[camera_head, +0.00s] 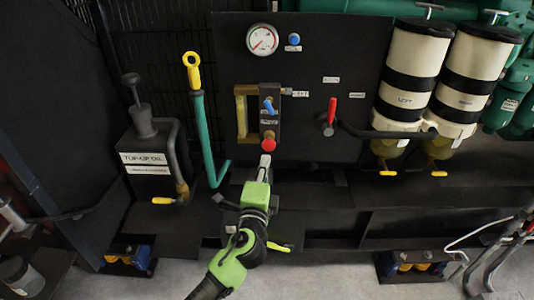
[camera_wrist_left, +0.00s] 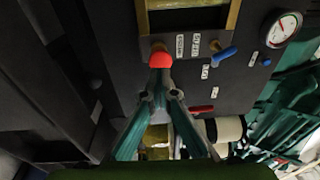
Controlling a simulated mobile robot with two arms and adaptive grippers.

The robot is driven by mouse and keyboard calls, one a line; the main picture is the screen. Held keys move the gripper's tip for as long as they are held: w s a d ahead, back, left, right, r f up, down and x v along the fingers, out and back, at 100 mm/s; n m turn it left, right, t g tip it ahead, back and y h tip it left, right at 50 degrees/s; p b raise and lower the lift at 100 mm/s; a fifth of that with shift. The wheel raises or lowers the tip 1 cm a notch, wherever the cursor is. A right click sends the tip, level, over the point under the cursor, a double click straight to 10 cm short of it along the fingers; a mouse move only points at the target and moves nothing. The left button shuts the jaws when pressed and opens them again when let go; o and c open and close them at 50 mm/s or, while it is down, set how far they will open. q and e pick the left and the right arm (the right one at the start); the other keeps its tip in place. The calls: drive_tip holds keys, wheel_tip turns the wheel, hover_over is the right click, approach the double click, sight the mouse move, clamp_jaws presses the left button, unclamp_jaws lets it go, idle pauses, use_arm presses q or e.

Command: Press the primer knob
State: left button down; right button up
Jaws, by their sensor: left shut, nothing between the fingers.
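A round red knob (camera_head: 268,144) sits at the lower end of a small dark block on the black panel. It also shows in the left wrist view (camera_wrist_left: 160,57), straight in front of the fingertips. Its label is too small to read, so I cannot confirm it is the primer knob. My left gripper (camera_head: 264,161) is shut and empty, with its tips just below the red knob. In the left wrist view its tips (camera_wrist_left: 160,72) meet the knob's lower edge; I cannot tell whether they touch. My right gripper is not in view.
A blue toggle (camera_head: 268,106) sits just above the knob, beside a brass-framed sight glass (camera_head: 241,114). A red lever (camera_head: 331,117) is to the right. A gauge (camera_head: 262,40) is above. A teal yellow-topped handle (camera_head: 203,130) stands left; two filter canisters (camera_head: 405,98) (camera_head: 470,90) stand right.

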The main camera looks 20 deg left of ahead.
sight(267, 147)
use_arm(q)
drive_tip(key=w, duration=0.4)
drive_tip(key=shift+a, duration=0.35)
drive_tip(key=shift+w+r, duration=0.1)
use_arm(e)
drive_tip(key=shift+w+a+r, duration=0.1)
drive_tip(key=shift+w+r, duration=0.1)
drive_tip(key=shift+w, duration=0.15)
use_arm(q)
drive_tip(key=shift+w, duration=0.1)
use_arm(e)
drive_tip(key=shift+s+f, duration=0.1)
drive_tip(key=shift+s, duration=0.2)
